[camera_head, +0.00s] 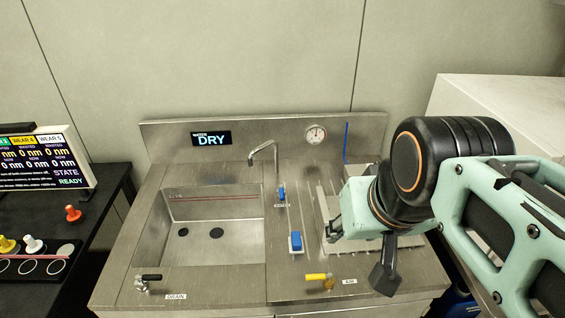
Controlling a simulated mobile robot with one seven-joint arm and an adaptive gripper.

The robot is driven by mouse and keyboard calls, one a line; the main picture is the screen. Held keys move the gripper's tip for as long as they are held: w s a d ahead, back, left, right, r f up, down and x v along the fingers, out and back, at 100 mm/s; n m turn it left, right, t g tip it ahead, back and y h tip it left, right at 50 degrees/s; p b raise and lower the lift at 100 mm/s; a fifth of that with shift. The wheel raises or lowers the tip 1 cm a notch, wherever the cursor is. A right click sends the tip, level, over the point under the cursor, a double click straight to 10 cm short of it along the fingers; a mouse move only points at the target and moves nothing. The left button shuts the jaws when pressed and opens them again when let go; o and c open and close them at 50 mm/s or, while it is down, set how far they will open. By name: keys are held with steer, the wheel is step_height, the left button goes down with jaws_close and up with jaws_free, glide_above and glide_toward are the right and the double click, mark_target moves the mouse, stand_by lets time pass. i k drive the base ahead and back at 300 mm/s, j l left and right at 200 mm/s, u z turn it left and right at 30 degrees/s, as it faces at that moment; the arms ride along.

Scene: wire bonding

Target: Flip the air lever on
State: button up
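The air lever (316,276) has a yellow handle and sits at the front edge of the steel sink counter, just left of a white AIR label (349,281). Its handle points left, roughly along the front edge. My gripper (333,228) comes in from the right and is above the right half of the counter, behind the lever in the picture and apart from it. Its fingers are small and dark here, so I cannot tell whether they are open or shut. Nothing shows clearly in its grip.
The sink basin (221,245) is at left, with a faucet (264,151) behind it. A black DRAIN lever (150,277), blue handle (282,194) and blue block (296,241) are also on the counter. A gauge (316,134) and DRY display (211,139) are on the backsplash.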

mark_target(323, 275)
steer(key=l+u, duration=0.4)
steer(key=i+l+u, duration=0.1)
steer(key=l+u, duration=0.3)
steer(key=k, duration=0.1)
steer(key=k+l, duration=0.1)
steer(key=k, duration=0.3)
steer(key=i+l+z, duration=0.1)
steer(key=i+l, duration=0.05)
steer(key=l, duration=0.05)
